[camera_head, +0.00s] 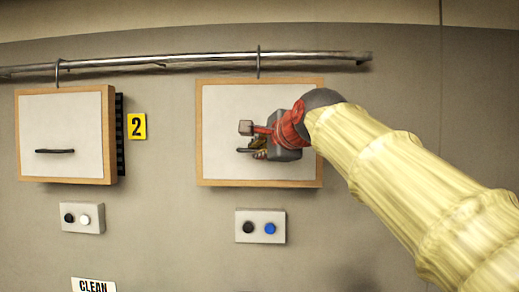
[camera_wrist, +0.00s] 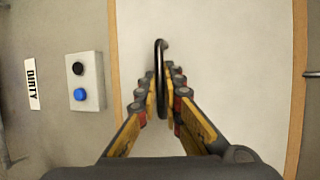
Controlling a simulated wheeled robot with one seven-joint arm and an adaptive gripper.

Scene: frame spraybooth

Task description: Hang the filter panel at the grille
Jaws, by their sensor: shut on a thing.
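A white filter panel (camera_head: 225,110) with a wooden frame is on the right in the head view, and its white face (camera_wrist: 235,60) fills much of the wrist view. Its top hook (camera_head: 258,62) is at the rail (camera_head: 200,59); I cannot tell whether the rail bears its weight. My gripper (camera_head: 252,142) is shut on the panel's dark handle (camera_wrist: 160,60), with a finger on each side in the wrist view (camera_wrist: 163,88). A second framed panel (camera_head: 60,115) hangs at left, in front of a black slatted grille (camera_head: 120,130) that it mostly hides.
A yellow "2" sign (camera_head: 137,126) is beside the grille. Button boxes (camera_head: 82,217) and (camera_head: 260,226) sit on the wall below the panels. A "CLEAN" label (camera_head: 93,285) is at lower left; a "DIRTY" label (camera_wrist: 33,84) shows in the wrist view.

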